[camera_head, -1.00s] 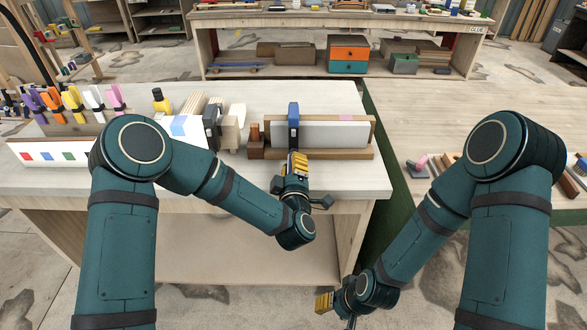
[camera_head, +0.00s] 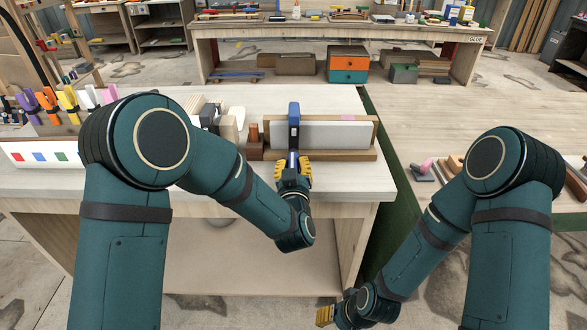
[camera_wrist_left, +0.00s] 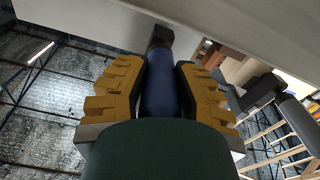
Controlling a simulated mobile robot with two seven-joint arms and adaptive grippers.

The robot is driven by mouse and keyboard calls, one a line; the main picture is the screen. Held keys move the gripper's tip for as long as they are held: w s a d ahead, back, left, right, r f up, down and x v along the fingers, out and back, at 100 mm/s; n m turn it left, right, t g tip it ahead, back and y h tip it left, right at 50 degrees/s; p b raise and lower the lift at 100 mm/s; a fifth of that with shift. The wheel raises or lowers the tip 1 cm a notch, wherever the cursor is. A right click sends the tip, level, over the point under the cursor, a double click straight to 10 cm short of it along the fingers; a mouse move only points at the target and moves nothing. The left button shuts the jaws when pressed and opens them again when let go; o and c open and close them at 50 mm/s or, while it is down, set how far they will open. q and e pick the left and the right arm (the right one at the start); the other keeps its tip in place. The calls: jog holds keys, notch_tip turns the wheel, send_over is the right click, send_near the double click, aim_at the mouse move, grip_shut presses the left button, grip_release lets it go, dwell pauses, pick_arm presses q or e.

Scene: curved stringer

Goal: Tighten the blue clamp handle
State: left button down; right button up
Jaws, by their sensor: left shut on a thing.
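The blue clamp (camera_head: 294,118) stands upright over the pale grey board (camera_head: 335,135) in its wooden holder on the bench. My left gripper (camera_head: 293,166) is at the clamp's lower end, with its yellow-padded fingers on either side. In the left wrist view the blue clamp handle (camera_wrist_left: 160,85) lies between the two yellow fingers, and the left gripper (camera_wrist_left: 160,75) is shut on it. My right gripper (camera_head: 325,315) is low at the bottom edge, away from the bench. Only a yellow pad of it shows clearly, and its opening is hidden.
Wooden blocks (camera_head: 255,140) stand just left of the holder. Several coloured clamps (camera_head: 70,100) hang at the far left behind a white panel (camera_head: 42,154). The white bench top (camera_head: 375,185) is bare at its front right corner. My left forearm covers part of the bench.

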pick_arm(q)
jog(key=shift+m, duration=1.1)
jog(key=c, duration=0.7)
grip_release()
jog(key=shift+s, duration=0.15)
jog(key=s, duration=1.1)
jog(key=shift+s+f, duration=0.25)
jog(key=shift+s, duration=0.1)
jog(key=shift+s, duration=0.15)
